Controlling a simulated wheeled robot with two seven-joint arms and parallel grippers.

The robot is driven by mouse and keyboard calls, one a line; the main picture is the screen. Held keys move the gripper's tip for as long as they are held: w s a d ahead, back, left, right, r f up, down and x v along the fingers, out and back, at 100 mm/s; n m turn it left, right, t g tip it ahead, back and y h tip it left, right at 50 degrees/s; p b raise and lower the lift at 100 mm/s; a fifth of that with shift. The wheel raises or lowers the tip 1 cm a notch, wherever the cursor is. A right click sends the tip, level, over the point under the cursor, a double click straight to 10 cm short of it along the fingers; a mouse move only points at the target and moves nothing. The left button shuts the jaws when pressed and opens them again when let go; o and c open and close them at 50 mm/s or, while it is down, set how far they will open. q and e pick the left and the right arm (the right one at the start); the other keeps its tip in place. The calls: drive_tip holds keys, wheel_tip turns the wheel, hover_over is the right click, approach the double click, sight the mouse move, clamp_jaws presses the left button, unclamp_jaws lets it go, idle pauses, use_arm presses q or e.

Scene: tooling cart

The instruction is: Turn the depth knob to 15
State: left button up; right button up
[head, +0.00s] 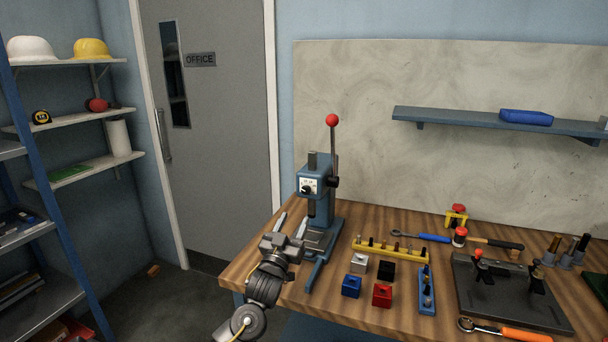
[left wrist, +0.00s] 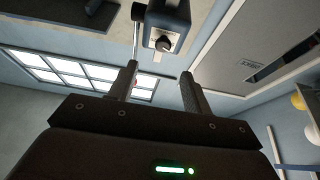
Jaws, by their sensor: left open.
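The depth knob (head: 306,189) is a small black knob on a white dial plate, on the front of the blue press (head: 323,205). In the left wrist view the knob (left wrist: 163,44) shows just beyond and between my fingertips, with a light mark on it. The dial numbers are too small to read. My left gripper (head: 292,221) is open and empty, below and in front of the knob, apart from it. Its two fingers (left wrist: 159,72) point toward the press head. My right gripper is not in view.
The press lever with a red ball (head: 332,120) rises above the press. To its right on the wooden bench (head: 330,300) lie a yellow rack (head: 390,249), coloured blocks (head: 382,295), a blue holder (head: 427,290) and a dark plate fixture (head: 510,295). Air left of the press is free.

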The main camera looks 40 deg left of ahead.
sight(305, 191)
use_arm(q)
drive_tip(key=p+x, duration=0.3)
drive_tip(key=x, duration=0.7)
drive_tip(key=shift+s+a+r, duration=0.15)
drive_tip(key=shift+a, duration=0.05)
drive_tip(key=shift+w+a+r, duration=0.15)
drive_tip(key=shift+w+a, duration=0.05)
drive_tip(key=shift+w, duration=0.4)
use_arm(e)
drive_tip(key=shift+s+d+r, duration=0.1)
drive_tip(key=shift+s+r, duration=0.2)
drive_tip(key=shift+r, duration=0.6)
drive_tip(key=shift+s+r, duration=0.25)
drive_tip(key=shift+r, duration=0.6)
use_arm(q)
drive_tip(key=shift+c, duration=0.2)
drive_tip(key=c, duration=0.9)
